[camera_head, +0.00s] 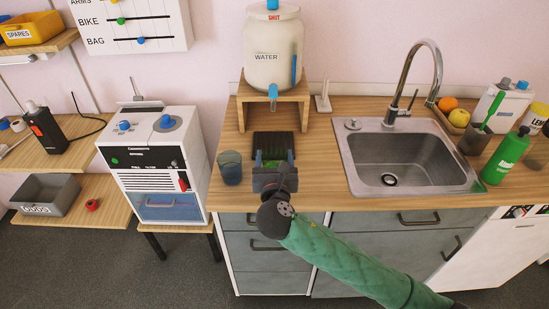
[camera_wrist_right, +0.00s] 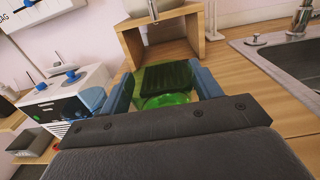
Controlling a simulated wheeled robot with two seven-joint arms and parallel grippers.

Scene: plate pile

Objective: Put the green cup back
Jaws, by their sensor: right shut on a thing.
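The green cup (camera_head: 274,163) shows as a small green patch between the fingers of my right gripper (camera_head: 274,160), at the front of the counter. In the right wrist view the see-through green cup (camera_wrist_right: 165,100) sits between the two blue fingers of the right gripper (camera_wrist_right: 164,92), which are shut on it. The gripper body hides the cup's near part, so I cannot tell whether it touches the counter. A black ridged rack (camera_head: 273,143) lies just behind the cup; it also shows in the wrist view (camera_wrist_right: 168,76). My left gripper is out of view.
A blue see-through cup (camera_head: 231,167) stands left of the gripper. Behind the rack, a wooden stand (camera_head: 244,112) carries a white water dispenser (camera_head: 272,50). A sink (camera_head: 400,157) is to the right, a white machine (camera_head: 157,162) to the left. The counter between rack and sink is clear.

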